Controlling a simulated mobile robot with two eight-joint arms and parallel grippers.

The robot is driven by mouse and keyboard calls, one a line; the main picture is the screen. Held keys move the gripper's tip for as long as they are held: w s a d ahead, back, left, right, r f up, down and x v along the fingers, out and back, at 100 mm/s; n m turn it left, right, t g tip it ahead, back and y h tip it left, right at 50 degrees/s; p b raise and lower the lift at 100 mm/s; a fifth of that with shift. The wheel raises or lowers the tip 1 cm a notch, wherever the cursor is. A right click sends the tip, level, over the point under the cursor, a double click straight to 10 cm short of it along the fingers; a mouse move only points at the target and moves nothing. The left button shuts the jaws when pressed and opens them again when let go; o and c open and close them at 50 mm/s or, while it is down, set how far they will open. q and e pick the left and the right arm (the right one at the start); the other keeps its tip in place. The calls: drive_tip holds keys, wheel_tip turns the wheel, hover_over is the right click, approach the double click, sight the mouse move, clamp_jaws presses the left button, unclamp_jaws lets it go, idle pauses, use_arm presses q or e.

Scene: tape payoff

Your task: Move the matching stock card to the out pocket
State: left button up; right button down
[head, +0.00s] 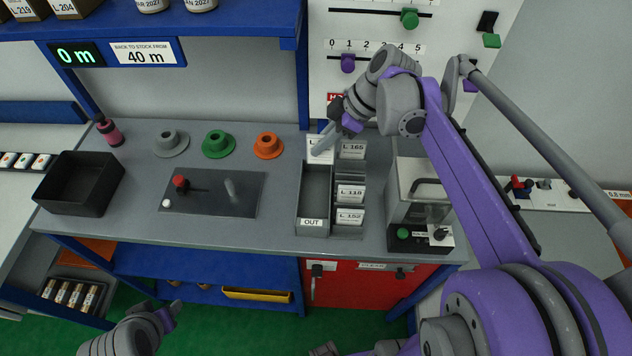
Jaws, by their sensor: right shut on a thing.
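My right gripper (326,140) is at the back of the bench and is shut on a white stock card (319,156). The card is upright above the back end of the OUT pocket (312,223); its label is mostly hidden by the gripper. The OUT pocket is a long grey tray that looks empty. Just right of it, a card rack holds cards marked L 165 (353,149), L 118 (350,193) and L 152 (349,217), with a gap between L 165 and L 118. My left gripper (168,316) is low at the bottom left, away from the bench; its jaws are unclear.
A machine with a clear cover (417,190) stands right of the rack. A dark plate with a red knob (180,183), several coloured spools (217,145) and a black bin (80,183) are left. The display (76,54) reads 0 m; its neighbouring sign (146,52) reads 40 m.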

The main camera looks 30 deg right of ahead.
drive_tip(key=shift+s+a+f, duration=0.1)
drive_tip(key=shift+s+f, duration=0.1)
use_arm(q)
drive_tip(key=f+b, duration=0.1)
drive_tip(key=s+f+b, duration=0.1)
drive_tip(key=f, duration=0.1)
drive_tip(key=s+f+b, duration=0.1)
drive_tip(key=f+b, duration=0.1)
drive_tip(key=shift+s+f, duration=0.1)
drive_tip(key=shift+s, duration=0.1)
use_arm(e)
drive_tip(key=f, duration=0.5)
drive_tip(key=shift+s+f, duration=0.35)
drive_tip(key=c, duration=1.4)
unclamp_jaws()
drive_tip(key=shift+w, duration=0.1)
drive_tip(key=o, duration=0.6)
drive_tip(key=shift+c, duration=0.2)
use_arm(q)
drive_tip(key=shift+w, duration=0.1)
use_arm(e)
drive_tip(key=shift+r, duration=0.1)
